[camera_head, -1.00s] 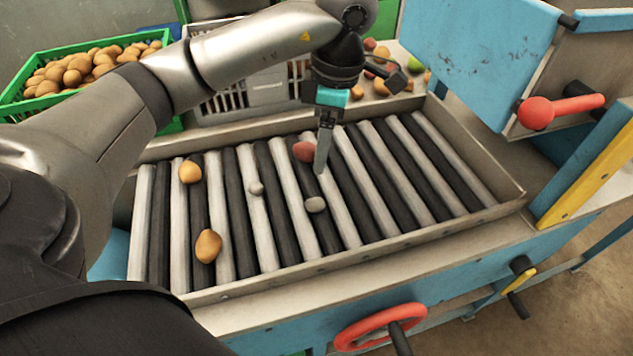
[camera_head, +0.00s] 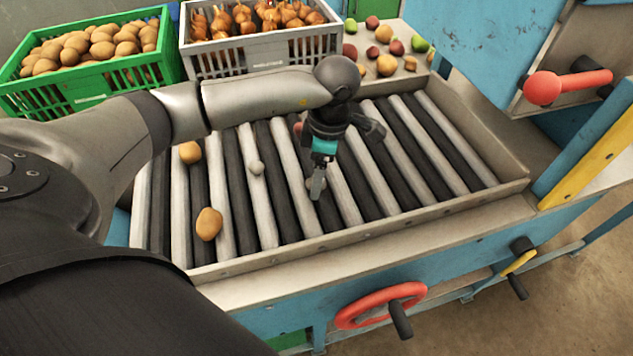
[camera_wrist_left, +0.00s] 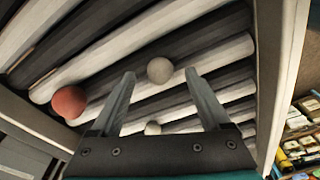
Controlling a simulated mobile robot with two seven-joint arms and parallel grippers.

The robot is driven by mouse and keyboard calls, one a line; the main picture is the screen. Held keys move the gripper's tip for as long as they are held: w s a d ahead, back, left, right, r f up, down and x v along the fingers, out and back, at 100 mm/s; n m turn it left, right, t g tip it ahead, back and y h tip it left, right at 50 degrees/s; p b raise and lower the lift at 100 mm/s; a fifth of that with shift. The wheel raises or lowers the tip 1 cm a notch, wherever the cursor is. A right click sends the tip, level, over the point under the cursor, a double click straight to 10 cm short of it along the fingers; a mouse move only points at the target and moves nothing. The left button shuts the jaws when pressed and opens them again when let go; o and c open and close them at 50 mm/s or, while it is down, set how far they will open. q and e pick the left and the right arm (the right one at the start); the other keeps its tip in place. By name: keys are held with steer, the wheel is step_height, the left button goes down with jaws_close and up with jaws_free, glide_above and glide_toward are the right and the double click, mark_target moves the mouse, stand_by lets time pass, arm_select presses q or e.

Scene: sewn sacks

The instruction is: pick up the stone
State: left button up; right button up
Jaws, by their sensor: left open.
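A grey round stone (camera_head: 309,183) lies on the striped rollers, mostly hidden behind my left gripper (camera_head: 317,194) in the head view. In the left wrist view the stone (camera_wrist_left: 160,70) shows between the tips of my open left gripper (camera_wrist_left: 160,75). The fingers stand on either side of it in that picture; I cannot tell whether they touch it. A smaller grey stone (camera_head: 257,168) lies on the rollers to the left. It appears lower between the fingers in the wrist view (camera_wrist_left: 152,128). My right gripper is not in view.
Two yellow-brown potatoes (camera_head: 190,152) (camera_head: 208,224) lie at the left of the rollers. A reddish one (camera_wrist_left: 69,102) is close by the left gripper. A metal rim (camera_head: 420,212) borders the rollers. Behind stand a green potato crate (camera_head: 95,85) and a grey crate (camera_head: 245,58) of onions.

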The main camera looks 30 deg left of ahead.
arm_select(q)
steer(key=shift+a+f, duration=0.1)
steer(key=shift+f, duration=0.6)
jaws_close()
